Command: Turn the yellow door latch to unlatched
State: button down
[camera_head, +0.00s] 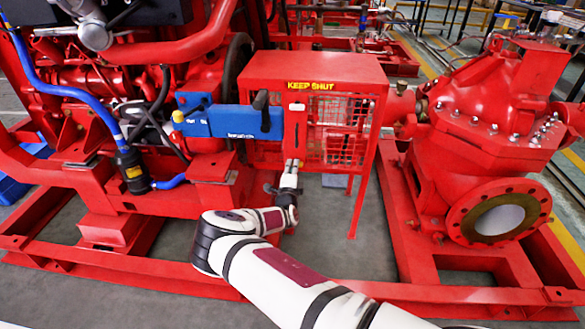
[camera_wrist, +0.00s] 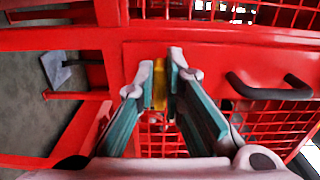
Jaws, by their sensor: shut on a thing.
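The yellow door latch (camera_wrist: 159,85) is a narrow upright strip in the wrist view, set against the red door panel (camera_wrist: 205,65). My gripper (camera_wrist: 168,72) has its two fingers on either side of the latch, closed on it. The fingers cover part of the latch, and its exact angle is hard to read. In the head view my gripper (camera_head: 292,165) reaches the lower front of the red mesh guard box (camera_head: 262,73). A small bit of yellow shows there at the fingertips.
A black door handle (camera_wrist: 270,88) stands out right of the fingers in the wrist view. A blue box (camera_head: 232,121) with a yellow knob lies left of the guard. A red pump (camera_head: 490,110) stands at right. Grey floor (camera_head: 330,225) is open below the guard.

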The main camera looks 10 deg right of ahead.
jog(key=c, duration=1.7)
grip_release()
jog(key=v, duration=1.2)
